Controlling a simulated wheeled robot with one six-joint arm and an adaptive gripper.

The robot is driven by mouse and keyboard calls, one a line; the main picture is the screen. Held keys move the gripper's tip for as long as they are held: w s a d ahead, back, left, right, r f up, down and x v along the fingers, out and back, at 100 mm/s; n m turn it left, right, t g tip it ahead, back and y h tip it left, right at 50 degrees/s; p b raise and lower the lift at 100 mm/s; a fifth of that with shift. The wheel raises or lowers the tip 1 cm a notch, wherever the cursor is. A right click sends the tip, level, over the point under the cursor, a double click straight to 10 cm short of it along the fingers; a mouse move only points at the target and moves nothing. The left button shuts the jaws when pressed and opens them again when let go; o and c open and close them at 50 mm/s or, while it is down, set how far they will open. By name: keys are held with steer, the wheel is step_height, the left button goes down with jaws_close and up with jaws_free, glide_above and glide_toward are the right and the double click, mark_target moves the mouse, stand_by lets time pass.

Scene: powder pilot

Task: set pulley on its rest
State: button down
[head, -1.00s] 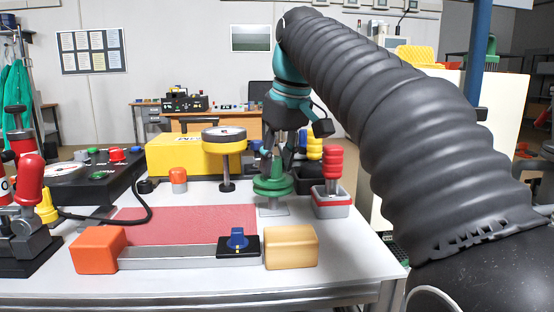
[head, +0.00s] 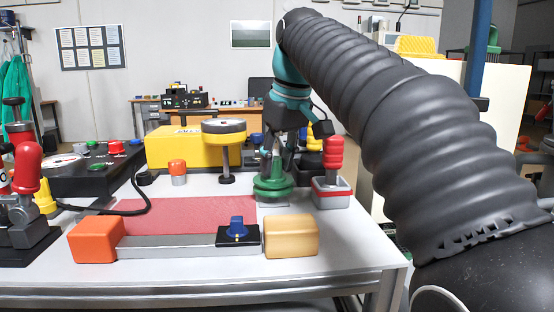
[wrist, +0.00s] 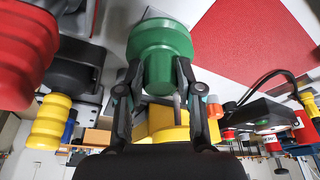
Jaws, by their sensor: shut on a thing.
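The green pulley (head: 272,189) is a stepped round part at the right side of the white table. My gripper (head: 279,160) is above it with its fingers shut on the pulley's upper part. In the wrist view the green pulley (wrist: 161,56) sits between the two dark fingers of my gripper (wrist: 160,85). A grey metal rest (head: 273,204) shows just under the pulley in the head view. The pulley is low over it or on it; I cannot tell whether they touch.
A red-knobbed grey block (head: 332,190) stands close right of the pulley. A round-topped stand (head: 225,140) and yellow box (head: 175,150) are behind left. A red mat (head: 190,220) lies left.

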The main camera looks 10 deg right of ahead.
steer(key=shift+f+b, duration=0.45)
steer(key=shift+f, duration=0.25)
stand_by(0.3)
steer(key=c, duration=0.7)
jaws_free()
steer(key=shift+r, duration=0.15)
